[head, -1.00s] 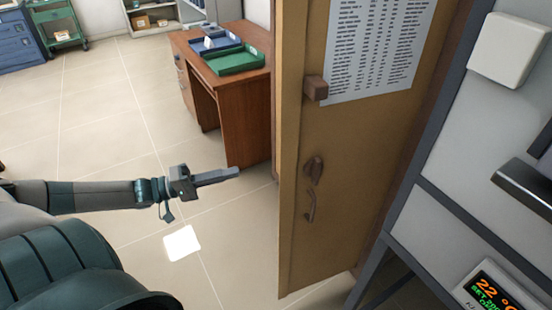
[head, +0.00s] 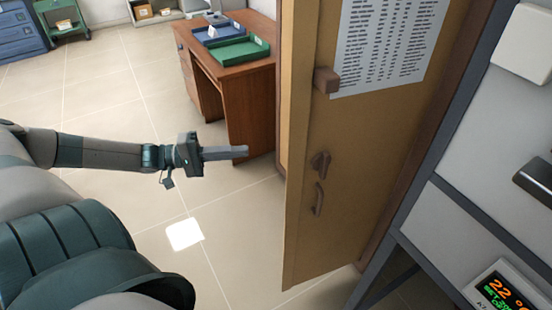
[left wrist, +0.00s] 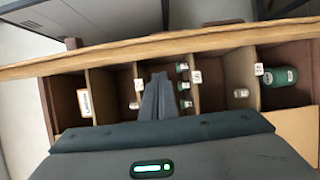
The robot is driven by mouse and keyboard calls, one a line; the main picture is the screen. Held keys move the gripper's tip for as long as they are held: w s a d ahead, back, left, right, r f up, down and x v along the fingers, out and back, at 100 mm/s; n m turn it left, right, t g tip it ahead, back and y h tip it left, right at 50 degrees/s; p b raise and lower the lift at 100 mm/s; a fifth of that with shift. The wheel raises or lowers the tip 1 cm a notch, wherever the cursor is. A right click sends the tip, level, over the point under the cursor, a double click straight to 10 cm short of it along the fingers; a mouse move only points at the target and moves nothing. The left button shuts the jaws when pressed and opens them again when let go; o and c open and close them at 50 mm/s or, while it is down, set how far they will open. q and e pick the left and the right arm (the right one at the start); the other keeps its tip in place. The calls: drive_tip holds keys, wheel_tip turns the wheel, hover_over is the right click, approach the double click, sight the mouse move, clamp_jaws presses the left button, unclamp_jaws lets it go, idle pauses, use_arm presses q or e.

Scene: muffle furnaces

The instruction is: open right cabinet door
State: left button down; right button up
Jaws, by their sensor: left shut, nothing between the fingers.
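A brown wooden cabinet door (head: 345,140) stands upright in the middle right of the head view. It carries a dark curved handle (head: 318,200), a lock plate above it and a square block (head: 326,80). My left gripper (head: 243,152) is shut and empty, left of the door's near edge and apart from it in the picture. In the left wrist view its closed fingers (left wrist: 158,88) point at open shelf compartments (left wrist: 110,85) with small bottles, behind a long wooden edge (left wrist: 200,42). I cannot tell how far the door is swung. My right gripper is not in view.
A printed list (head: 390,40) is on the door. A grey appliance (head: 470,190) with a lit display (head: 497,287) stands at the right. A wooden desk (head: 240,90) with a green tray (head: 240,50) stands behind my gripper. The tiled floor (head: 110,85) at the left is clear.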

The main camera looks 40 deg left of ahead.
use_arm(q)
drive_tip(key=w+d+p, duration=0.3)
drive_tip(key=w+d, duration=0.1)
drive_tip(key=d, duration=0.6)
drive_tip(key=shift+w+p, duration=0.2)
drive_tip(key=shift+p, duration=0.15)
idle(0.3)
drive_tip(key=shift+d, duration=0.15)
